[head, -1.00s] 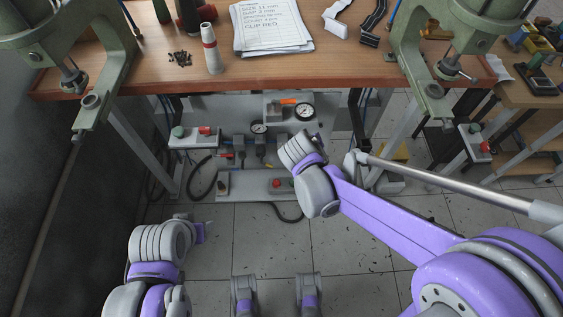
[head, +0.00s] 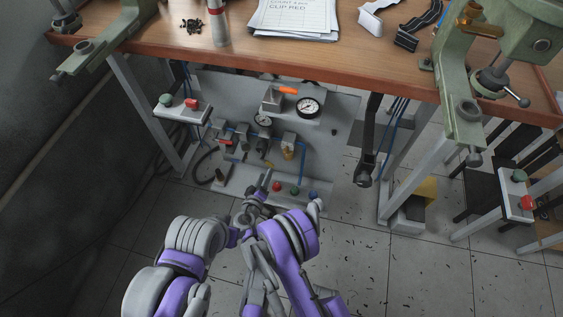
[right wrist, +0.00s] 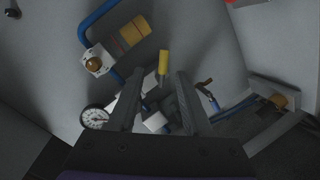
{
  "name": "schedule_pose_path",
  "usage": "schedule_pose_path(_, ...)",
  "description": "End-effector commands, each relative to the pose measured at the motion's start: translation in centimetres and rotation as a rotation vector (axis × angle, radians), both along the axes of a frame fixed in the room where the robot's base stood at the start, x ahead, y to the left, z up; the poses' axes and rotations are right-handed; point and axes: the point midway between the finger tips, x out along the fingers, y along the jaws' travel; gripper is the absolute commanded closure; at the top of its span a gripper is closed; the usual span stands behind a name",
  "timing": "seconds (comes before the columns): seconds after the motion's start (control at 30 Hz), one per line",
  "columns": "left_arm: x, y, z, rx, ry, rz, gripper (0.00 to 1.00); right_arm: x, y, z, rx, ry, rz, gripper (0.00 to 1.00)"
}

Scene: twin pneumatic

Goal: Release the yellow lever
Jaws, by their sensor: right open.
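The yellow lever (right wrist: 163,63) shows in the right wrist view as a short upright yellow handle, just beyond my fingertips and roughly between their lines. My right gripper (right wrist: 158,80) is open, with a dark finger on each side and nothing held. In the head view my right gripper (head: 262,186) is low in front of the pneumatic panel (head: 335,125), at its lower edge. I cannot make out the yellow lever in the head view. My left arm shows at the lower left, but its gripper cannot be made out.
The panel carries gauges (head: 308,107), an orange-handled valve (head: 288,90), blue pipes and a box with coloured buttons (head: 295,191). A button box (head: 181,108) hangs at the left. The wooden bench top (head: 330,62) overhangs the panel. A black lever (head: 367,160) hangs at the right.

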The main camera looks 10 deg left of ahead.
Motion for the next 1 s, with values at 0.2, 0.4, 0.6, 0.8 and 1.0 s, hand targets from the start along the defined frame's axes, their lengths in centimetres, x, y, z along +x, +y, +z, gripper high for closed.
schedule_pose_path(0.2,0.0,0.0,-0.4,0.0,0.001,0.0,0.5,1.0,0.3,-1.0,-0.004,-0.01,0.007,0.5)
schedule_pose_path(0.4,0.1,0.0,-1.1,0.0,0.004,0.0,0.5,4.7,0.1,-2.0,-0.003,-0.009,0.005,0.5)
schedule_pose_path(0.6,0.2,0.0,-1.8,0.0,0.006,0.0,0.5,8.1,0.0,-2.8,-0.003,-0.009,0.005,0.5)
schedule_pose_path(0.8,0.3,0.0,-2.2,0.0,0.007,0.0,0.5,9.9,0.0,-3.2,-0.003,-0.009,0.007,0.5)
schedule_pose_path(1.0,0.3,0.0,-2.2,0.0,0.007,0.0,0.5,10.2,0.0,-3.2,-0.003,-0.009,0.007,0.5)
